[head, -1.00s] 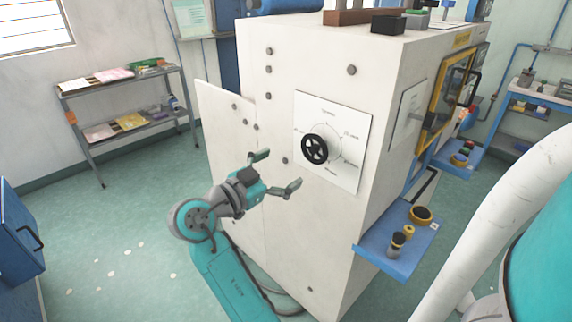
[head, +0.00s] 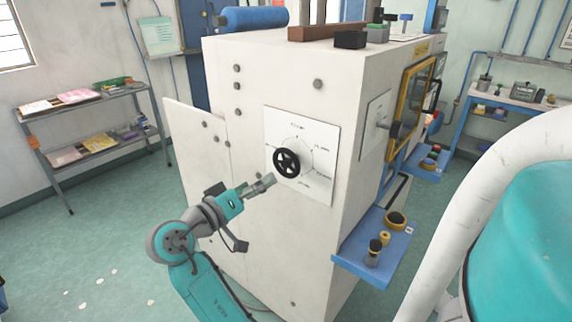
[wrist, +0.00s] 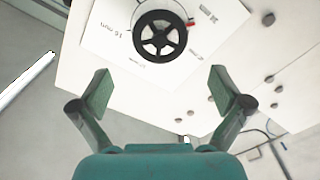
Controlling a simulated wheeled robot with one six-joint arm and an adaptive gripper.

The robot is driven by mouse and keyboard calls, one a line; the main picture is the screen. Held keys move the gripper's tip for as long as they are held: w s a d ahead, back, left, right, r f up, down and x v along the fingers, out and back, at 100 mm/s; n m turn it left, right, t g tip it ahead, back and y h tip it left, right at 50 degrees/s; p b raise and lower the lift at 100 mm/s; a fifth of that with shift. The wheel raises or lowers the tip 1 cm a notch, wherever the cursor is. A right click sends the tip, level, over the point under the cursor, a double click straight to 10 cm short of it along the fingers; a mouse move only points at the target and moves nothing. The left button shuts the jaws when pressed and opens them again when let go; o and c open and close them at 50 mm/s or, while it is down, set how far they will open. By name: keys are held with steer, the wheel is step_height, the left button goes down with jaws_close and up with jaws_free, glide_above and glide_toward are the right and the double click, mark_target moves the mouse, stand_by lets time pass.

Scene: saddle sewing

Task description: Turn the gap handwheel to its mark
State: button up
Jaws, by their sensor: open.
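The gap handwheel (head: 286,162) is black and spoked, on a white dial plate (head: 318,150) fixed to the machine's side. My gripper (head: 254,214) is open and empty, below and left of the wheel. One finger points up toward the wheel's lower edge; the other hangs lower. In the wrist view, the open fingers (wrist: 160,92) stand wide apart, and the handwheel (wrist: 160,37) lies beyond them near the top, roughly centred between them. A small red mark (wrist: 191,22) shows at the wheel's right edge. No contact with the wheel is visible. The dial's lettering is mostly too small to read.
The large white machine (head: 250,70) fills the middle. A blue shelf (head: 372,238) with small round parts juts from its right side. A grey rack (head: 85,130) stands at the left wall. The floor left of the machine is mostly clear.

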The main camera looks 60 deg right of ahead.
mark_target(284, 166)
steer(key=x, duration=1)
steer(key=shift+d, duration=0.35)
steer(key=c, duration=0.9)
